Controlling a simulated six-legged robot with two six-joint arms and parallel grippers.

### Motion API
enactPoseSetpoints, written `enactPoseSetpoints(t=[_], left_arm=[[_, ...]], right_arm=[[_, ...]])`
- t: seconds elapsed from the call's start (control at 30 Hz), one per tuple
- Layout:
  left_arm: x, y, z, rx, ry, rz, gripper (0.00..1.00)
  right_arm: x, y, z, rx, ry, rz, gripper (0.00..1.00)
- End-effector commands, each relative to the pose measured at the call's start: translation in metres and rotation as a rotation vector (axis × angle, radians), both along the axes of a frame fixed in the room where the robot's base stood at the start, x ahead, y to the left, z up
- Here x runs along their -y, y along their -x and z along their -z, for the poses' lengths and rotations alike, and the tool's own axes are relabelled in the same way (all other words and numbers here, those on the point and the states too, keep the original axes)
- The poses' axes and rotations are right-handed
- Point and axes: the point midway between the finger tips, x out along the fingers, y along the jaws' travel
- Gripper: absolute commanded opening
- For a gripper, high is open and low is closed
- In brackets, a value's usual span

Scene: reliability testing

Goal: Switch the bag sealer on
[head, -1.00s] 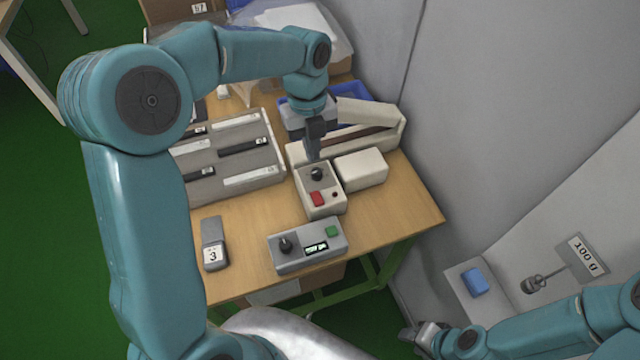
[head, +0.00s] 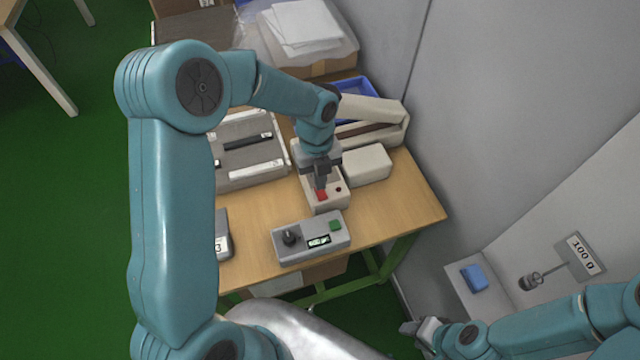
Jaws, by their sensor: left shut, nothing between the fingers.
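The bag sealer is a cream unit with a long bar (head: 385,108) at the back of the table. Its small control box (head: 338,201) stands in front, with a red switch (head: 322,196) and a small dark red lamp or button (head: 338,189). My left gripper (head: 321,186) is shut and points down over the control box, its tips at or just above the red switch.
A grey control box (head: 312,239) with a black knob, green button and small display sits at the table's front. A grey tray (head: 245,183) holds several strips. A cream block (head: 366,165) and a blue bin (head: 357,87) are close by. A grey wall stands right.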

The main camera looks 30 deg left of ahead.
Motion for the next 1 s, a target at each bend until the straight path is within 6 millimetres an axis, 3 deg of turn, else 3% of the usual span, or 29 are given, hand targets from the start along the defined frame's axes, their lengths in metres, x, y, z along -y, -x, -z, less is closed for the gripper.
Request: enactPoseSetpoints(t=[0.23,0.63,0.83,1.0], left_arm=[[0.003,0.003,0.027,-0.001,0.001,0.0,0.0],[0.004,0.003,0.031,0.0,0.001,0.0,0.0],[0.007,0.007,0.048,-0.002,0.001,0.001,0.0],[0.01,0.011,0.045,-0.012,0.003,0.001,0.0]], right_arm=[[0.0,0.0,-0.007,0.0,0.0,0.0,0.43],[0.0,0.0,-0.006,0.0,0.0,0.0,0.43],[0.0,0.0,0.013,0.0,0.0,0.0,0.43],[0.0,0.0,0.011,0.0,0.0,0.0,0.43]])
